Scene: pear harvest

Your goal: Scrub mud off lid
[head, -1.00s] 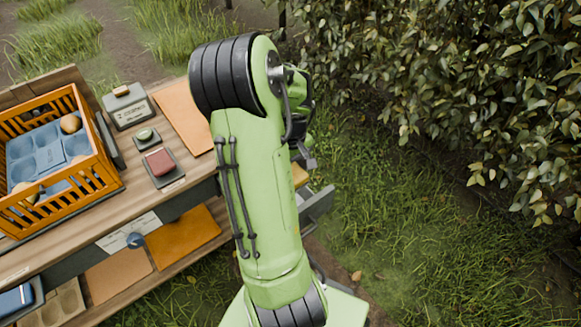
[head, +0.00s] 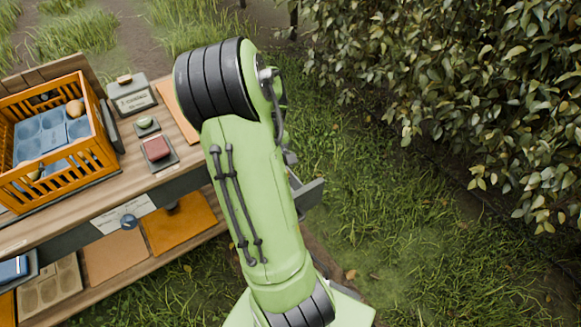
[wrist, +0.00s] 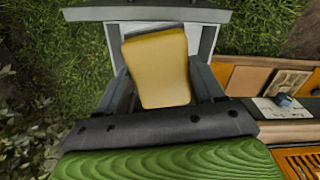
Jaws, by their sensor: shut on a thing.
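In the wrist view a yellow, sponge-like block (wrist: 160,70) sits between the dark fingers of my gripper (wrist: 161,84), which is shut on it. I cannot tell which thing is the lid, and no mud is clearly visible.
An orange crate (head: 75,164) with blue trays and a few pears stands on the wooden bench (head: 125,187). A red pad (head: 156,148) and a green piece (head: 147,123) rest on small dark holders. Boards lie on the lower shelf. Leafy bushes (head: 480,90) and grass are on the right.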

